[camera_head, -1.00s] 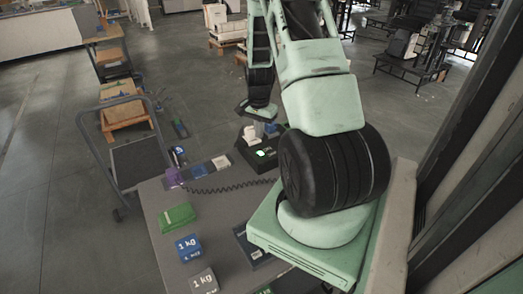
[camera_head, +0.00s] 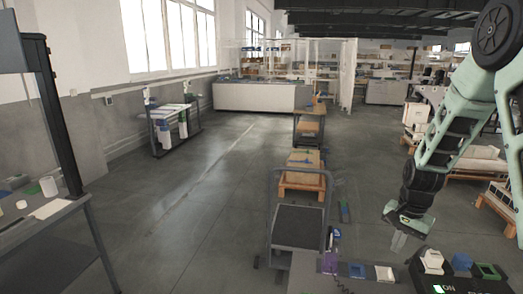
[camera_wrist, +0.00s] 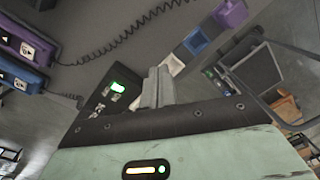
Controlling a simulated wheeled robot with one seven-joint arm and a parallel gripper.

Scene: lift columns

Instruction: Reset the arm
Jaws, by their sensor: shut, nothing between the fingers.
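My arm reaches down from the upper right in the head view, mint green with black joints.
Purple (camera_wrist: 232,12), blue (camera_wrist: 195,41) and white (camera_wrist: 173,65) items line the table. A flat cart (camera_head: 298,229) stands on the floor beside it. A dark workbench (camera_head: 52,225) stands at far left. The floor between (camera_head: 195,225) is clear.

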